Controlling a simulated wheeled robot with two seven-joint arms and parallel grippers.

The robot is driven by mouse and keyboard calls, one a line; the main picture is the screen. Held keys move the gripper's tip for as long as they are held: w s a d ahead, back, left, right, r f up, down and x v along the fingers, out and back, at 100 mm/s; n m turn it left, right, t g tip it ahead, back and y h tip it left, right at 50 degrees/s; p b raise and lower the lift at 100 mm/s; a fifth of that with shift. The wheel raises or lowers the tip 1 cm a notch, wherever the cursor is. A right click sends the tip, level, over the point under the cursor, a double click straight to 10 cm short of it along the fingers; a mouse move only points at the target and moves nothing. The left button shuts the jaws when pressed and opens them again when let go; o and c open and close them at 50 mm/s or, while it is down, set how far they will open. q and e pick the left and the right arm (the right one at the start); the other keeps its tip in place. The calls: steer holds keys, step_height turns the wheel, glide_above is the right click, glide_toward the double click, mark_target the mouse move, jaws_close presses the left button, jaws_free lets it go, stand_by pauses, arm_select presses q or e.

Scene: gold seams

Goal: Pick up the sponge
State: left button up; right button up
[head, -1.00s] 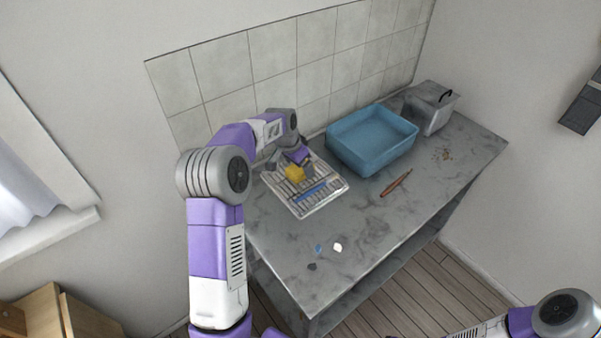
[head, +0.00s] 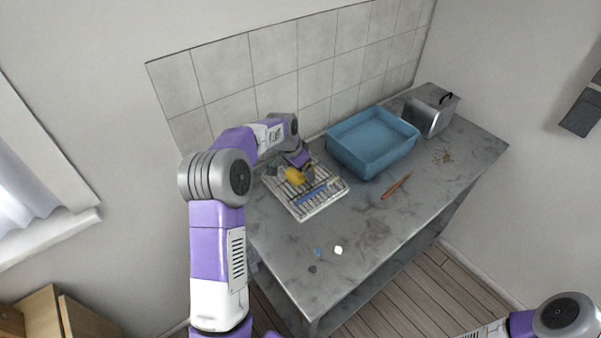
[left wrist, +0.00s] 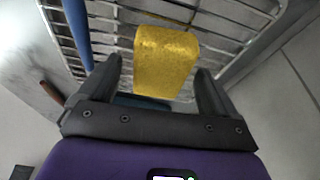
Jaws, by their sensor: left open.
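The yellow sponge (head: 295,175) is on the white wire rack (head: 306,211) at the left part of the counter. In the left wrist view the sponge (left wrist: 166,62) stands between the two dark fingers of my left gripper (left wrist: 163,85), with a gap on each side. My left gripper (head: 299,170) is open at the sponge in the head view and partly covers it. A blue stick-like thing (head: 312,192) lies on the rack beside the sponge. My right gripper is out of view.
A blue basin (head: 371,143) stands right of the rack, with a grey lidded container (head: 428,112) beyond it. A brown stick-like tool (head: 396,186) lies in front of the basin. Small pieces, one white (head: 338,250), lie near the front edge. A tiled wall (head: 275,75) runs behind.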

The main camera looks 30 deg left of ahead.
arm_select(q)
steer(key=c, duration=1.1)
steer(key=shift+r, duration=0.1)
step_height(320, 180, up, 10)
steer(key=p, duration=0.3)
steer(key=shift+r, duration=0.2)
steer(key=o, duration=0.4)
steer(key=c, duration=0.3)
